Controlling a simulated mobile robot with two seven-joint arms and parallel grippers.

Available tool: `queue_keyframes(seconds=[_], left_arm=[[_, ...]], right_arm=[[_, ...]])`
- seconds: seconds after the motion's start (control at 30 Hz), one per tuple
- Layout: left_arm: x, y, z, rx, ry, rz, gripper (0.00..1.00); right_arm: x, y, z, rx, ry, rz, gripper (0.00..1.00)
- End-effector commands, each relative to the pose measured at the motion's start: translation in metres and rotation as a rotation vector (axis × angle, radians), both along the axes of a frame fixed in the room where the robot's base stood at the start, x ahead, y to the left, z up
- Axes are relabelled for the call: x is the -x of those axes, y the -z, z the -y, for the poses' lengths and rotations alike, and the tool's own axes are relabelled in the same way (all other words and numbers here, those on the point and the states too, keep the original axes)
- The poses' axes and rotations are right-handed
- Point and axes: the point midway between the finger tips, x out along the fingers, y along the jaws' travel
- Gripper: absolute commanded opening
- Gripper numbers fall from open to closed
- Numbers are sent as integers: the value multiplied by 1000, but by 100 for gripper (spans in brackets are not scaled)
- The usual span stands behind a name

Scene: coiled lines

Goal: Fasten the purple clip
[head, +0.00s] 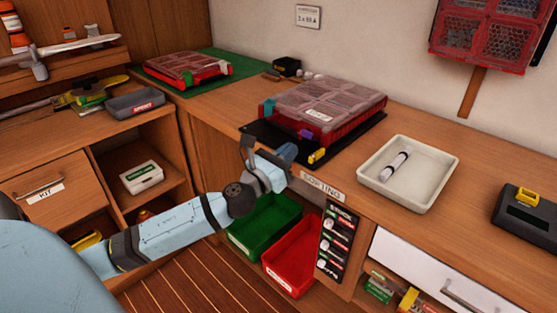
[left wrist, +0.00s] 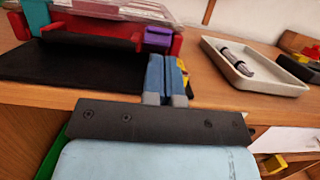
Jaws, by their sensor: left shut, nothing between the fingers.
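The purple clip (head: 305,134) is on the front of a red case with a clear, compartmented lid (head: 325,98). In the left wrist view the purple clip (left wrist: 158,36) shows just beyond my fingertips, near the case's front right corner. I cannot tell whether it is latched. A teal clip (head: 268,107) is at the case's left front; it also shows in the left wrist view (left wrist: 36,14). My left gripper (head: 284,154) is shut and empty, in front of the case by the bench edge. Its blue fingers (left wrist: 166,76) are together, apart from the clip. My right gripper is out of view.
The case stands on a black mat (head: 358,143), with a yellow piece (head: 317,156) at its front edge. A white tray (head: 434,190) holding a grey cylinder is to the right. Green (head: 265,226) and red (head: 292,258) bins sit below the bench.

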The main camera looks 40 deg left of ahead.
Motion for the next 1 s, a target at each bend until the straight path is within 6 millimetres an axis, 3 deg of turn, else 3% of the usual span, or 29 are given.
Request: queue_keyframes(seconds=[0.1,0.3,0.77,1.0], left_arm=[[-18,-6,1,-1,-1,2,0],[-35,-9,2,0,-1,0,0],[-38,-10,3,0,0,-1,0],[-39,-16,3,-3,0,-24,0]], right_arm=[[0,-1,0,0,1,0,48],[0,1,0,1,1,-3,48],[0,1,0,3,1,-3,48],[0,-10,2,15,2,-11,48]])
